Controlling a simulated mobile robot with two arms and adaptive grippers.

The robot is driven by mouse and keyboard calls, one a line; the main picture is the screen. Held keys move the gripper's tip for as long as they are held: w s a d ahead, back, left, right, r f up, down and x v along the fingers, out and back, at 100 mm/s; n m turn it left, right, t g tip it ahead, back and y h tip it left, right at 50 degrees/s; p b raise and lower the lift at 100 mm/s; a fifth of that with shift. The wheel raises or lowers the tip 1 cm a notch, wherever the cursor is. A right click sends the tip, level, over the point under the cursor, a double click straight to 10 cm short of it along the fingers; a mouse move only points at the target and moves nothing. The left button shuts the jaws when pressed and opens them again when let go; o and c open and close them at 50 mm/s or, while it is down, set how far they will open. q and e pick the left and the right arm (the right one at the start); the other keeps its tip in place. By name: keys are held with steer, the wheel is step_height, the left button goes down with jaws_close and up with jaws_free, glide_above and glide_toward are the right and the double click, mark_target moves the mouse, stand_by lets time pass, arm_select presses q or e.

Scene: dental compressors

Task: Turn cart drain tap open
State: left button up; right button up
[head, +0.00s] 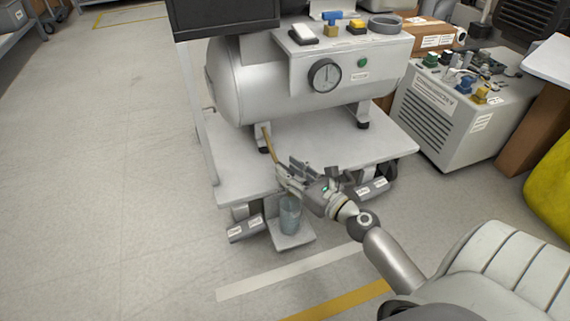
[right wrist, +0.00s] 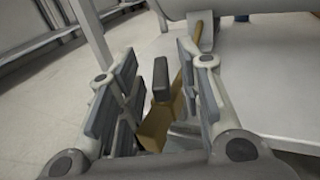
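The cart (head: 395,150) carries a grey tank (head: 270,85) with a round gauge. A brass drain pipe (head: 267,138) runs down from under the tank to the cart's front edge. In the right wrist view the drain tap has a brass body (right wrist: 156,128) and a dark lever (right wrist: 161,82). My right gripper (head: 281,174) is at the cart's front edge, over the tap, and hides it in the head view. In the right wrist view its fingers (right wrist: 157,72) are apart, one on each side of the lever, with gaps visible. My left gripper is not in view.
A clear cup (head: 290,214) stands on a small plate (head: 293,242) below my right gripper. A grey unit (head: 450,120) with coloured fittings stands to the right. A pale padded seat (head: 500,265) is at lower right. The floor at left is clear.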

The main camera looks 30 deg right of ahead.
steer(key=shift+w+a, duration=0.2)
steer(key=shift+w, duration=0.85)
jaws_close()
